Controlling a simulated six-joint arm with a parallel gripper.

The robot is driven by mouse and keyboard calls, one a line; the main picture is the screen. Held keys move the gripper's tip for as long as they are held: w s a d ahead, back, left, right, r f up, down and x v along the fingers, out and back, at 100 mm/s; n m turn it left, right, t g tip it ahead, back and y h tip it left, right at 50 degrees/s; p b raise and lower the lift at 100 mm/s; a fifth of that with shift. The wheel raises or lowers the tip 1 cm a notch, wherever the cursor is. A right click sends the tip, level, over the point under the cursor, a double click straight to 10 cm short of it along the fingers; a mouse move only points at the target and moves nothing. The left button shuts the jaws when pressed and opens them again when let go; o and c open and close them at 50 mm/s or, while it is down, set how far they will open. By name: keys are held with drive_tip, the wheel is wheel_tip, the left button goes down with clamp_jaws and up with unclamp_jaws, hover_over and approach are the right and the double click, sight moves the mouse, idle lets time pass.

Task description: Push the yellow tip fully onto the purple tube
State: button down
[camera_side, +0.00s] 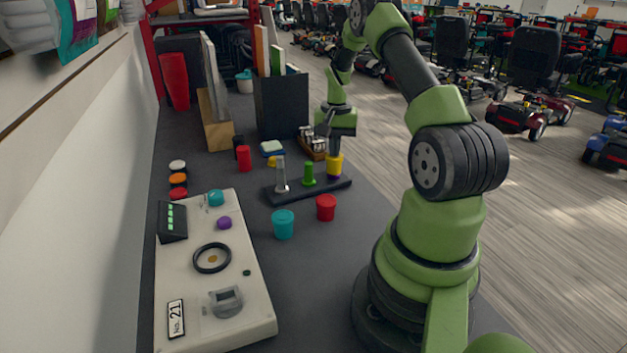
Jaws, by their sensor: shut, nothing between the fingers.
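The yellow tip (335,164) sits upright at the right end of the dark base (300,193). A narrow band of the purple tube (334,177) shows directly beneath it; the rest of the tube is hidden by the tip, and the depth of the fit cannot be judged. My gripper (335,150) is shut and empty, pointing straight down at the top of the yellow tip. It looks to be touching or very close to it.
A green post (309,175) and a grey post (281,176) stand on the same base. Red (326,208) and teal (283,224) cups stand in front. A wooden rack (311,146) is behind. A white panel (247,300) lies at the front left.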

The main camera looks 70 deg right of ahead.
wheel_tip(320, 180, up, 8)
drive_tip(key=shift+r, duration=0.25)
idle(0.9)
drive_tip(key=w+a+r+n+t, duration=0.1)
drive_tip(key=a+r+n+t, duration=0.15)
drive_tip(key=a+r, duration=0.6)
drive_tip(key=w+a+r+n+t, duration=0.1)
drive_tip(key=w+a+r+n, duration=0.3)
drive_tip(key=a, duration=0.7)
drive_tip(key=s+a+r+n+t+y, duration=0.2)
drive_tip(key=s+a+n+t, duration=0.1)
drive_tip(key=s+a, duration=1.1)
drive_tip(key=shift+r+n+t, duration=0.3)
drive_tip(key=shift+n+t, duration=0.05)
drive_tip(key=shift+n, duration=0.4)
